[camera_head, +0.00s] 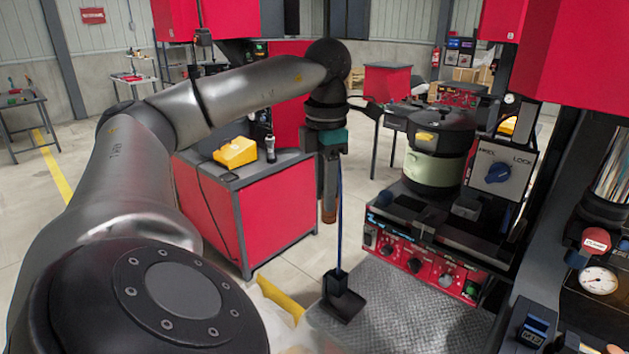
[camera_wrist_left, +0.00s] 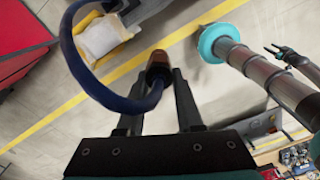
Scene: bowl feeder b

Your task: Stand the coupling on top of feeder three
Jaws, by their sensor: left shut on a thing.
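The coupling (camera_head: 328,214), a small copper-brown piece, is at the tip of my left gripper (camera_head: 328,200) in the head view. In the left wrist view the coupling (camera_wrist_left: 158,62) sits at the fingertips of the gripper (camera_wrist_left: 165,78), which is shut on it. A dark blue hose (camera_head: 340,225) hangs beside the gripper; in the wrist view it curls round to the coupling. A bowl feeder (camera_head: 434,168) with a black top and pale green body stands to the right of the gripper, apart from it. I cannot read a feeder number. My right gripper is not in view.
A red control panel (camera_head: 415,258) fronts the feeder. A red cabinet (camera_head: 262,205) with a yellow case (camera_head: 235,152) stands behind my arm. A gauge (camera_head: 598,280) is at right.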

